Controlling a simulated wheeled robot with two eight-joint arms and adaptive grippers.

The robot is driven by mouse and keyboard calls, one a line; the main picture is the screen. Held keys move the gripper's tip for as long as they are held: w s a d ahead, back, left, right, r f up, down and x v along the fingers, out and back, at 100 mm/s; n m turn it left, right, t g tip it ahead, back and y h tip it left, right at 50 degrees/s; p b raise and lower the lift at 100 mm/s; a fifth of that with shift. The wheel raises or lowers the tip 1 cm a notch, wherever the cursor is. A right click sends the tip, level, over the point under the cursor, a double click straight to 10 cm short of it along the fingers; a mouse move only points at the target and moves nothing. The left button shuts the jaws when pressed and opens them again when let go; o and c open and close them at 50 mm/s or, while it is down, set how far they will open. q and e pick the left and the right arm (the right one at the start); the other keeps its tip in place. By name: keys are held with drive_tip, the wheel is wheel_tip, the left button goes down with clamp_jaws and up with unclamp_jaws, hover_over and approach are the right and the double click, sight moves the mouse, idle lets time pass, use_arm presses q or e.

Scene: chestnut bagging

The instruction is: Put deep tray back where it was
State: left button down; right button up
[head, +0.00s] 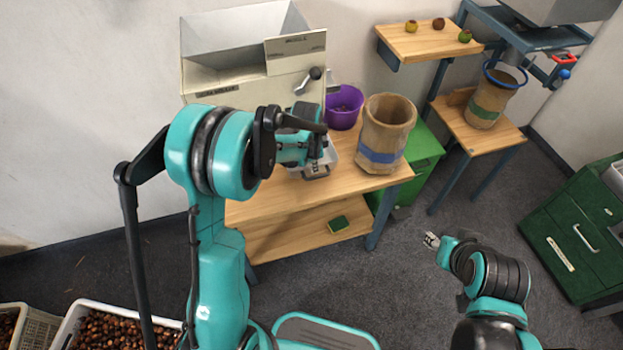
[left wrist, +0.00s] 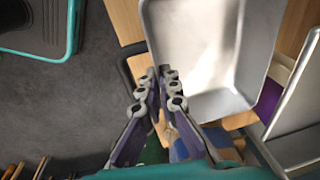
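The deep tray (left wrist: 205,50) is a plain pale metal box, seen from above and empty in the left wrist view. In the head view only parts of the tray (head: 331,157) show behind my left gripper, in front of the hopper machine. My left gripper (left wrist: 160,76) has its fingertips close together at the tray's side wall, and looks shut on its rim. In the head view this gripper (head: 316,170) is over the wooden table. I cannot tell whether the tray touches the table. My right gripper (head: 432,240) is over the floor, away from the tray; its fingers are too small to read.
The hopper machine (head: 225,80) stands at the back of the table (head: 270,203). A purple bucket (head: 343,107) and a paper sack (head: 384,140) stand to the right of the tray. A green bin (head: 424,150) is beside the table. Chestnut crates (head: 75,318) sit at lower left.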

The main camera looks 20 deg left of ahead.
use_arm(q)
wheel_tip(320, 180, down, 7)
drive_tip(key=shift+f+b, duration=0.1)
drive_tip(key=shift+b, duration=1)
drive_tip(key=shift+f, duration=0.2)
drive_tip(key=c, duration=1.7)
unclamp_jaws()
drive_tip(key=shift+r, duration=0.1)
